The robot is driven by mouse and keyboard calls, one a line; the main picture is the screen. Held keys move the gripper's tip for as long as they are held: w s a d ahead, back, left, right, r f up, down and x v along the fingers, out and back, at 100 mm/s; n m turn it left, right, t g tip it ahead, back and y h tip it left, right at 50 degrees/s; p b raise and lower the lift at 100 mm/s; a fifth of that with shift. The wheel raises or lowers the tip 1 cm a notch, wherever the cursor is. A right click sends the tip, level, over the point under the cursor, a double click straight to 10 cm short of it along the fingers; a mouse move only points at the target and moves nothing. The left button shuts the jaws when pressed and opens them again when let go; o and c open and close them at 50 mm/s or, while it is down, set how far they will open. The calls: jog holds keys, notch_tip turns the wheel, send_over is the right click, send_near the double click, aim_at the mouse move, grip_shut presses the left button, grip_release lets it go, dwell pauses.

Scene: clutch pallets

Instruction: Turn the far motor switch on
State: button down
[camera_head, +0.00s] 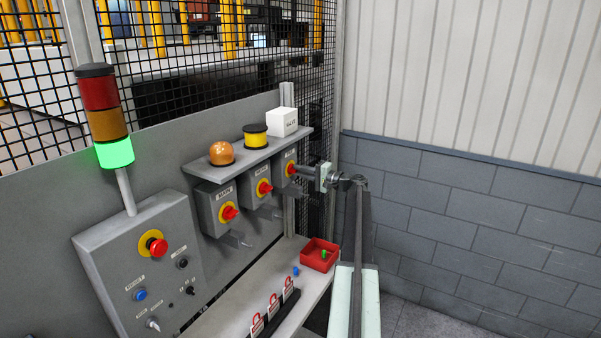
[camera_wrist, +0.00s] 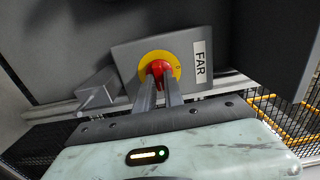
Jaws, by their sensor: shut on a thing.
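The far motor switch is a grey box (camera_wrist: 125,62) with a FAR label (camera_wrist: 200,62), a round yellow plate (camera_wrist: 147,60) and a red knob (camera_wrist: 158,67). In the head view it is the rightmost box (camera_head: 281,184) of three under a shelf. My gripper (camera_wrist: 161,82) is shut on the red knob, one finger on either side. In the head view my gripper (camera_head: 297,170) reaches the knob from the right. The fingers hide part of the knob, and I cannot tell its turned position for sure.
Two similar switches, the middle (camera_head: 264,188) and left one (camera_head: 228,212), stand beside it. The shelf (camera_head: 250,154) above holds an orange dome, a yellow spool and a white box. Below are a red tray (camera_head: 318,262) and padlocks (camera_head: 273,305). A control panel (camera_head: 145,275) stands left.

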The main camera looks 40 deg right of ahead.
dwell(0.6)
jog(key=c, duration=1.4)
grip_release()
jog(key=shift+c, duration=0.2)
jog(key=v, duration=0.7)
jog(key=shift+s, duration=0.4)
jog(key=shift+d, duration=0.1)
